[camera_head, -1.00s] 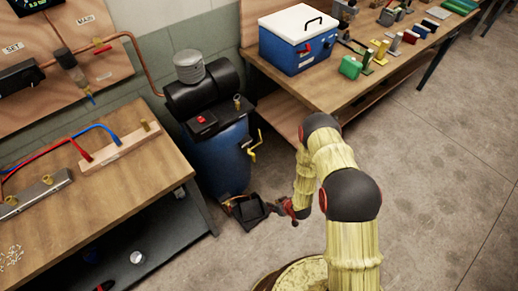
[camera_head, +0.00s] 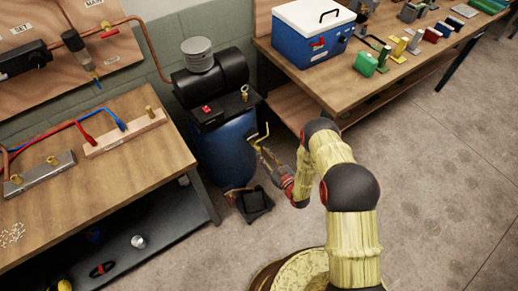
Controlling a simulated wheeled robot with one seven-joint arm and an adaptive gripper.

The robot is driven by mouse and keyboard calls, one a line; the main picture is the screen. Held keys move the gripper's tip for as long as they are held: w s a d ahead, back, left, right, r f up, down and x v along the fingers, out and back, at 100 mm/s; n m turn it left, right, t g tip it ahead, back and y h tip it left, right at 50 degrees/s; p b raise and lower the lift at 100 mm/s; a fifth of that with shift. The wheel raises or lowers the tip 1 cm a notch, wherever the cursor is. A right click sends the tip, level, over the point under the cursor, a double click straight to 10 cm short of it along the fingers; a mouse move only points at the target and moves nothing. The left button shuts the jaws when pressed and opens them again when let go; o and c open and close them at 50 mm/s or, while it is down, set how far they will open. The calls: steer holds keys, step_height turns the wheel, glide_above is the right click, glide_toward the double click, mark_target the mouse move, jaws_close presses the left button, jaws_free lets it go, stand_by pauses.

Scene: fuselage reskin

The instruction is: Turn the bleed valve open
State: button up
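A blue tank (camera_head: 224,155) with a black motor (camera_head: 209,82) on top stands on the floor between the two benches.
A black open box (camera_head: 255,204) sits on the floor by the tank's foot. A wooden bench (camera_head: 150,180) stands left. Another bench (camera_head: 335,90) behind right carries a blue cooler (camera_head: 312,42) and small tools. The floor (camera_head: 440,170) on the right is clear.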

mark_target(259, 147)
steer(key=shift+x, duration=1.85)
steer(key=shift+c, duration=0.4)
jaws_close()
